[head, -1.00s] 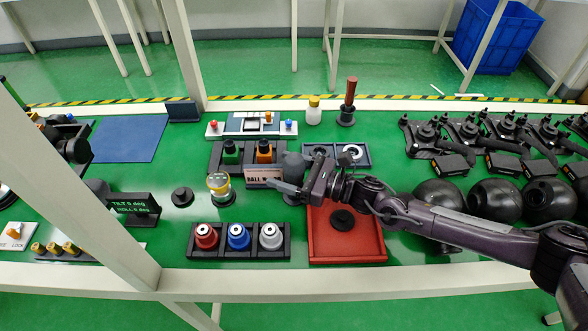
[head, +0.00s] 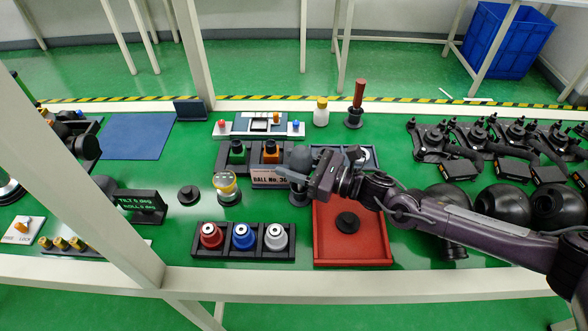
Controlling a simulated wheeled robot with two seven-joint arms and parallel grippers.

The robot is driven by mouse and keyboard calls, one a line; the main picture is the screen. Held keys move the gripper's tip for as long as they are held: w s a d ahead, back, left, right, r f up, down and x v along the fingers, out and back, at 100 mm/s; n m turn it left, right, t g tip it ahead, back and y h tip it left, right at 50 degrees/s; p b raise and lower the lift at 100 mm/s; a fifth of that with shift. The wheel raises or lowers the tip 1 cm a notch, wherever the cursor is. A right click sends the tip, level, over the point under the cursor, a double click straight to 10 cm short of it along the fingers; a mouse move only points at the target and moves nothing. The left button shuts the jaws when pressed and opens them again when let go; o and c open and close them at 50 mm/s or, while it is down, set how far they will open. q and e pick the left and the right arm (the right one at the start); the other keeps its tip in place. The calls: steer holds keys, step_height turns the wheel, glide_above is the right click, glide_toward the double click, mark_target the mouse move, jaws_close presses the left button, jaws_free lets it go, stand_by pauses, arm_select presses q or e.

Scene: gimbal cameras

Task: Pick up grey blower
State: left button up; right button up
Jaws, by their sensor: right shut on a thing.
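The grey blower (head: 300,158) is a dark grey rounded bulb near the middle of the bench in the head view, partly hidden behind my right gripper. My right gripper (head: 288,174) comes in from the right and is shut on the blower. A dark round holder (head: 298,197) shows just below the gripper. Whether the blower's lower end is clear of the holder cannot be told.
A red tray (head: 352,246) with a black disc lies below my right arm. Black spheres (head: 503,205) sit at right. A white post crosses the left side.

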step_height(320, 180, up, 18)
steer(key=b, duration=0.2)
steer(key=shift+f, duration=0.2)
